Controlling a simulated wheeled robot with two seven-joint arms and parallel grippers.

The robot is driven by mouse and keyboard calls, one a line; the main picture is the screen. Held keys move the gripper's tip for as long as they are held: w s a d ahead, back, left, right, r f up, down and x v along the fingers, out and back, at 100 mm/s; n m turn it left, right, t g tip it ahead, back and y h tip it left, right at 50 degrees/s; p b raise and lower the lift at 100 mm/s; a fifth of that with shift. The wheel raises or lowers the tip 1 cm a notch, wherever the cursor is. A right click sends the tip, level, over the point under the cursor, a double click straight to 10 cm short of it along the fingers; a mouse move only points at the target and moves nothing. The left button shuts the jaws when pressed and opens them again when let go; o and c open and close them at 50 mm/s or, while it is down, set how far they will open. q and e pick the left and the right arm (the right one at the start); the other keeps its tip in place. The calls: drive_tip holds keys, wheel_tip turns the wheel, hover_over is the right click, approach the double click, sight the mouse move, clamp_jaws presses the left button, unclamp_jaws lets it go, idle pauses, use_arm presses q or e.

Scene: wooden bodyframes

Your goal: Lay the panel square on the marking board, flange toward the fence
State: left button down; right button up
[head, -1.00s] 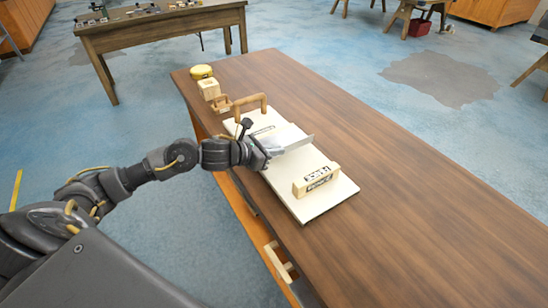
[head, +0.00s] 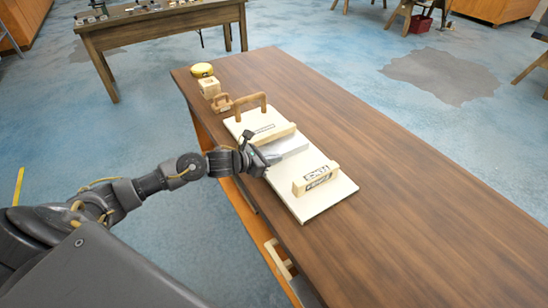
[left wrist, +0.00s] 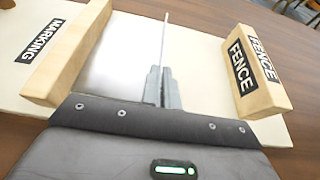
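A strip of bare board shows between flange and fence. My left gripper (left wrist: 163,85) is shut on the flange. I cannot tell whether the panel touches the board. My right gripper is not in view.
The bench's right side is clear. Another table (head: 160,25) stands behind.

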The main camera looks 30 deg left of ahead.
use_arm(q)
drive_tip(key=c, duration=1.7)
unclamp_jaws()
drive_tip(key=shift+f, duration=0.1)
drive_tip(key=b+v, duration=0.2)
drive_tip(key=v, duration=0.8)
drive_tip(key=shift+s+a, duration=0.3)
drive_tip(key=shift+s+a+r, duration=0.25)
drive_tip(key=shift+s+r, duration=0.2)
